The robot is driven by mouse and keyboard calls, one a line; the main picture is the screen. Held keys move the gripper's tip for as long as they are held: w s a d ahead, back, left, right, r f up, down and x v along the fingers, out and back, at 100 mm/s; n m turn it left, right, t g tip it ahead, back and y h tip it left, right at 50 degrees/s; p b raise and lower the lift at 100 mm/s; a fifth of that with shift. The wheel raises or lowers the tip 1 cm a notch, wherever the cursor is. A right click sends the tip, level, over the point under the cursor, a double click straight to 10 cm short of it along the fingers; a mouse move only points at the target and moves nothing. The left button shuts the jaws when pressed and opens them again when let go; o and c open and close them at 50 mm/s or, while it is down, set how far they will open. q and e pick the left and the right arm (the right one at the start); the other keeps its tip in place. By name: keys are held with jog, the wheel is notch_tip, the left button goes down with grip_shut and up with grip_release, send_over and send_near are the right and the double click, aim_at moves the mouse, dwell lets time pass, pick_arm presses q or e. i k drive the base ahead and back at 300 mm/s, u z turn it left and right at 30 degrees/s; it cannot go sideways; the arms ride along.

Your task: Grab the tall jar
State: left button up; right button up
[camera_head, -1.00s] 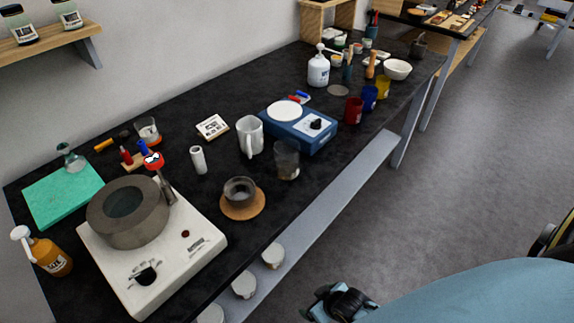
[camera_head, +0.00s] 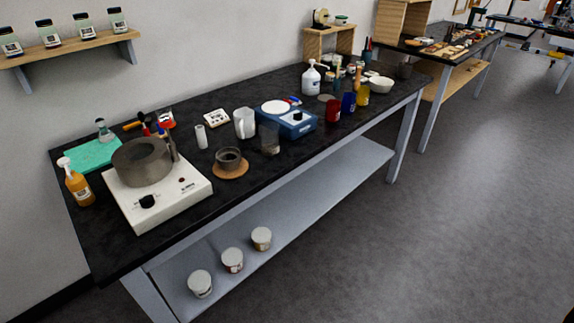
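Several containers could be the tall jar, and I cannot tell which one is meant. A tall white pitcher (camera_head: 244,123) stands upright on the black bench, left of a blue hotplate. Several dark-lidded jars (camera_head: 83,27) stand on the wall shelf at upper left. Three white-lidded tubs, one of them nearest the front (camera_head: 200,284), sit on the lower shelf. Neither of my grippers is in view.
The black bench (camera_head: 105,250) runs from front left to back right. The grey floor (camera_head: 430,240) at right is clear.

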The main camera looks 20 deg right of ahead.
aim_at(270, 135)
jog(key=z, duration=1)
jog(key=i, duration=0.95)
jog(key=u, duration=0.2)
